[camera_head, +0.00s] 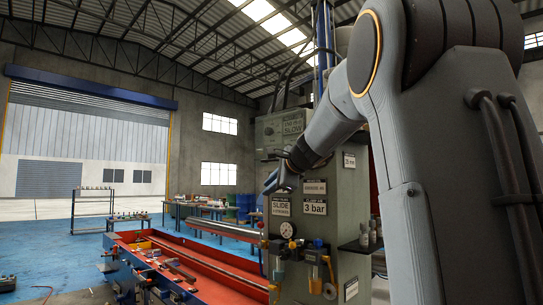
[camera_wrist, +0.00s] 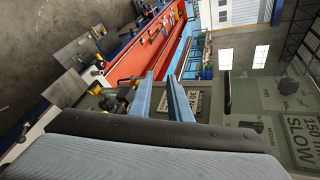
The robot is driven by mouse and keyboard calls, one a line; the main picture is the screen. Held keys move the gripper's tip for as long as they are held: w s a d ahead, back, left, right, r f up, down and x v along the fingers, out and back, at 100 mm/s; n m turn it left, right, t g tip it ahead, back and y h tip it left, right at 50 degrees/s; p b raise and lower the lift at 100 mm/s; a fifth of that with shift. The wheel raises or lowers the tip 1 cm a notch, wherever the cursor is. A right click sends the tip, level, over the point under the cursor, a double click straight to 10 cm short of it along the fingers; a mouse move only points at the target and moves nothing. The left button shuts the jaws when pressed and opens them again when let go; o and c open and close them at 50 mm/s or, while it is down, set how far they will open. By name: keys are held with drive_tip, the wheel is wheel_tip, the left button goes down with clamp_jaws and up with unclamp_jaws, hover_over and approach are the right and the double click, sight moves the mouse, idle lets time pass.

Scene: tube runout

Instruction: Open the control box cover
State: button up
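The control box appears to be the grey-green box (camera_head: 272,133) at the top of the machine cabinet, with a label ending in "SLOW". In the wrist view its labelled face (camera_wrist: 285,95) fills the right side, with the "150 mm SLOW" sign (camera_wrist: 302,132). A dark handle-like part (camera_wrist: 228,92) stands out there; I cannot tell whether it belongs to the cover. The cover's edges are not clear, and it looks shut. My gripper (camera_head: 271,183) is in front of the cabinet, below the box. Its two blue fingers (camera_wrist: 162,78) are apart with nothing seen between them.
The cabinet front (camera_head: 340,235) carries "SLIDE" and "3 bar" signs, a gauge (camera_head: 287,229) and yellow-topped fittings. A long red trough (camera_head: 190,262) runs along the left. A small shelf with bottles (camera_head: 362,240) sticks out at right.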

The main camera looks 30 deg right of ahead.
drive_tip(key=d+r+m+t, duration=0.2)
drive_tip(key=d+r+m, duration=0.15)
drive_tip(key=r, duration=0.75)
drive_tip(key=p+x, duration=0.3)
drive_tip(key=x, duration=0.5)
drive_tip(key=shift+d+r+n+h, duration=0.15)
drive_tip(key=shift+d+n+h, duration=0.2)
drive_tip(key=shift+d, duration=0.1)
clamp_jaws()
